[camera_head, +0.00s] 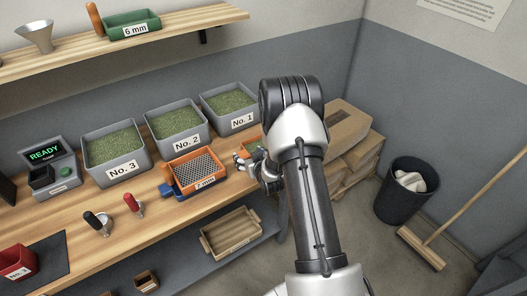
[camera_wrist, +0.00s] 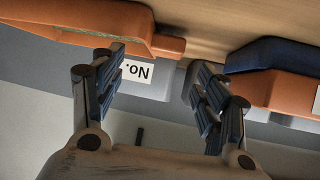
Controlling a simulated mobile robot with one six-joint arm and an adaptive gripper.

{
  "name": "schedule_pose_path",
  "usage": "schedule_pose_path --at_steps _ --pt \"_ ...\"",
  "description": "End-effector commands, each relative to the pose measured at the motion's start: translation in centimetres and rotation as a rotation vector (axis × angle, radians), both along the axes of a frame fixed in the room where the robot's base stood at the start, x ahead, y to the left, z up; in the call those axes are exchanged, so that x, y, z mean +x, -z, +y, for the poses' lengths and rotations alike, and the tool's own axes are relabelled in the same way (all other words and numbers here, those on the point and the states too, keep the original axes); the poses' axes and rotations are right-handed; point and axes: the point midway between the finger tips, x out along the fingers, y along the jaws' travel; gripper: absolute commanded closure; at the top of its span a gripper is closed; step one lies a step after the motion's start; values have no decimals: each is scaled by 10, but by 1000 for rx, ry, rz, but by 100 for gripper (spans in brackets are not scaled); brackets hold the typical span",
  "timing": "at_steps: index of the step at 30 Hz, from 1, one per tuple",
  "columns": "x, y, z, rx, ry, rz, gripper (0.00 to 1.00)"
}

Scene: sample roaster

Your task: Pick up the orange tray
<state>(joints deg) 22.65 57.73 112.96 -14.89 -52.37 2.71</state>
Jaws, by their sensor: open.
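An orange tray (camera_head: 243,144) with green contents stands on the bench below the No. 1 bin, partly hidden behind my gripper and arm. In the wrist view, an orange body with a short tab (camera_wrist: 90,22) shows at upper left and seems to be this tray. My gripper (camera_head: 244,162) is at its near left side in the head view. In the wrist view its two fingers (camera_wrist: 158,82) are apart with nothing between them. The tab's end lies just beyond the gap between the fingertips. Whether a finger touches the tray cannot be told.
An orange 7 mm sieve (camera_head: 197,168) with blue under it stands left of my gripper; it also shows in the wrist view (camera_wrist: 275,78). Grey bins No. 3 (camera_head: 117,168), No. 2 (camera_head: 182,145) and No. 1 (camera_head: 236,122) line the bench back. Front bench has free room.

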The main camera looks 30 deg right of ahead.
Motion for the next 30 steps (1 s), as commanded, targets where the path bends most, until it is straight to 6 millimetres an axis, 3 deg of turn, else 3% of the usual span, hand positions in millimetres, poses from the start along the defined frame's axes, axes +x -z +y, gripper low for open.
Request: schedule_pose_path --at_steps 8,17,26,30 --pt "19 11 -2 0 0 1 33" --pt "56 30 -3 0 1 0 33" --pt "60 31 -4 0 1 1 33" --pt "60 31 -4 0 1 1 42"
